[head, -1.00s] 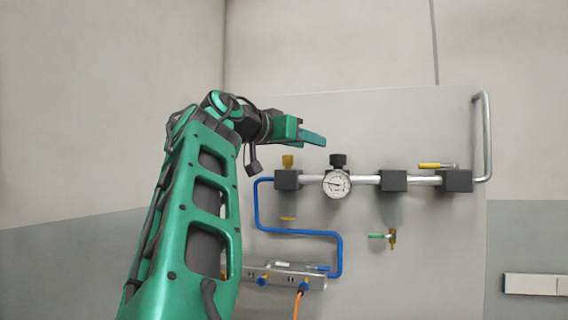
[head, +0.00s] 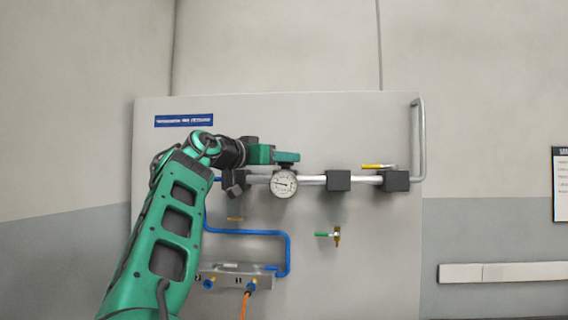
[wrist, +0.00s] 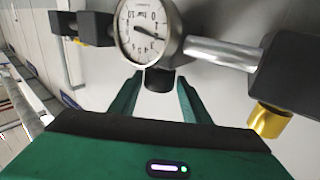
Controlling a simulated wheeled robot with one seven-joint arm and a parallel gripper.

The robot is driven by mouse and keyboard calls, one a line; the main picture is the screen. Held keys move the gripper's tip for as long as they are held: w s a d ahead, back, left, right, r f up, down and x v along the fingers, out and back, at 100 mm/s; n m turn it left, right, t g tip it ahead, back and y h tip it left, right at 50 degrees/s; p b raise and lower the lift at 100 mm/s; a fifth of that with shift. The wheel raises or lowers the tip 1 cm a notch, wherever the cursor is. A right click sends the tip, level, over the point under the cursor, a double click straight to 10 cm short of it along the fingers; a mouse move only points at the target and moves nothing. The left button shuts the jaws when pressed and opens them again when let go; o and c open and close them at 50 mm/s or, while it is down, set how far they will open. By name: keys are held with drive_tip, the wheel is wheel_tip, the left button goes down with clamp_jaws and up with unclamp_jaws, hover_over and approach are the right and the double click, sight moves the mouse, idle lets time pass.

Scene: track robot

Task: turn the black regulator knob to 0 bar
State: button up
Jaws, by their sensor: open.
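In the wrist view, which shows the panel upside down, the black regulator knob (wrist: 158,79) shows between the tips of my gripper (wrist: 160,88). The fingers are open, one on each side of the knob, with gaps visible; contact is not clear. In the head view, my gripper (head: 288,157) is just above the gauge (head: 284,184) and hides the knob.
A metal pipe (head: 312,180) with black blocks (head: 339,180) runs right from the gauge. A yellow-handled valve (head: 378,166) is farther right, a green-handled valve (head: 327,234) below. A blue hose (head: 245,232) runs lower left. The panel above my gripper is clear.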

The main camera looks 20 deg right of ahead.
drive_tip(key=shift+x, duration=0.95)
drive_tip(key=c, duration=0.8)
drive_tip(key=shift+o, duration=0.2)
